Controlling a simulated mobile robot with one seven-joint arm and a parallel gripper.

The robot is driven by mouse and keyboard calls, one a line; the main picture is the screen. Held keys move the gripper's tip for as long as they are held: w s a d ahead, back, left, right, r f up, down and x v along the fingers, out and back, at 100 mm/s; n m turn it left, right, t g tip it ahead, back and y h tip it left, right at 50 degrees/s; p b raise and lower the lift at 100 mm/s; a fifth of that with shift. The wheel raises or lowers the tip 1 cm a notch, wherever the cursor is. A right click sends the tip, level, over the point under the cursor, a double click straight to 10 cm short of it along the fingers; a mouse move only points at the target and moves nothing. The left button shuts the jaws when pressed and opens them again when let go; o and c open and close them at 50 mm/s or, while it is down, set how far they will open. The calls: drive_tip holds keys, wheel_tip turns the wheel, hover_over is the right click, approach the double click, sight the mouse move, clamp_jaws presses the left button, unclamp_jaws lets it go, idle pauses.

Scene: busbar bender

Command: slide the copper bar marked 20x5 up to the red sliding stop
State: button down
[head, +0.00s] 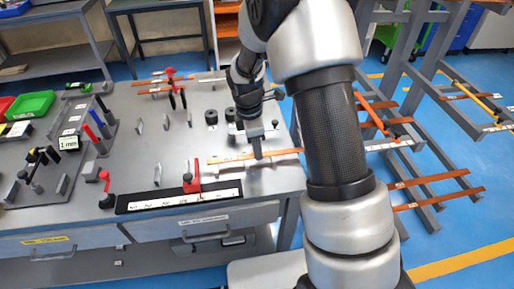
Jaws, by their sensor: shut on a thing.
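A long copper bar (230,159) lies on the workbench, running left to right behind the ruler. A pale label shows on it, but its marking is too small to read. My gripper (257,154) points down at the bar and is shut on it near its middle. The red sliding stop (192,177) stands on the white ruler scale (180,199), at the left end of the bar. The bar's left end is close to the stop; I cannot tell whether they touch. My arm covers the area to the right of the bar.
Black round dies (211,117) stand behind the bar. Upright metal plates and tool holders (99,133) fill the bench's left side, with green and red bins (31,105) beyond. A rack with more copper bars (437,180) stands at the right. Bare bench (145,160) lies left of the stop.

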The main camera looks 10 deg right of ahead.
drive_tip(key=shift+a, duration=0.35)
drive_tip(key=shift+a, duration=1.05)
